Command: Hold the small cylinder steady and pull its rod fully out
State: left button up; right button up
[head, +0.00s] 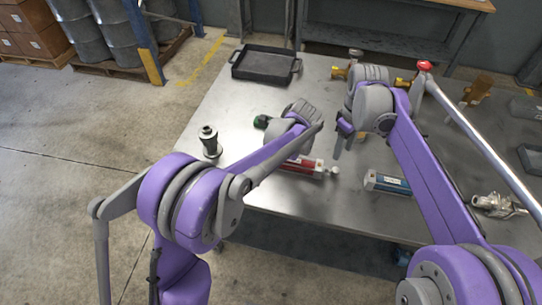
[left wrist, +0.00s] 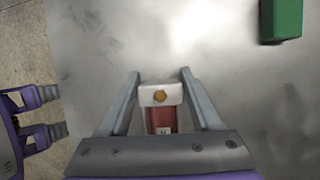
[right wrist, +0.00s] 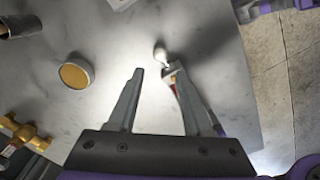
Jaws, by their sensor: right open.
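The small red cylinder (head: 300,165) lies on the steel table near its front edge, with a white end and a pale ball-ended rod (head: 334,172) pointing right. In the head view the left arm hides part of the cylinder. My right gripper (head: 340,145) is open and empty, just above and beyond the rod. In the right wrist view the rod's ball (right wrist: 160,52) shows ahead of its fingers (right wrist: 155,75).
A blue cylinder (head: 388,183) lies to the right and a metal fitting (head: 497,204) farther right. A dark upright part (head: 209,141) stands at the left edge. A black tray (head: 265,66) sits at the back left. Red-topped and brass valves stand at the back.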

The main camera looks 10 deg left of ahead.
pick_arm(q)
grip_shut()
pick_arm(e)
jog(key=shift+c, duration=0.3)
jog(key=c, duration=0.5)
jog(key=shift+d, duration=0.1)
jog(key=shift+c, duration=1.1)
jog(key=shift+s+d+r+n+t+y, duration=0.1)
jog(key=shift+s+d+n+t+y, duration=0.15)
jog(key=shift+y, duration=0.3)
jog(key=shift+d+n+t+y, duration=0.15)
jog(key=shift+n+t+y, duration=0.15)
jog(key=shift+y, duration=0.25)
grip_shut()
jog(key=shift+d+r+n+t+y, duration=0.15)
jog(key=shift+r+n+t+y, duration=0.25)
jog(key=shift+y, duration=0.3)
jog(key=shift+f, duration=0.15)
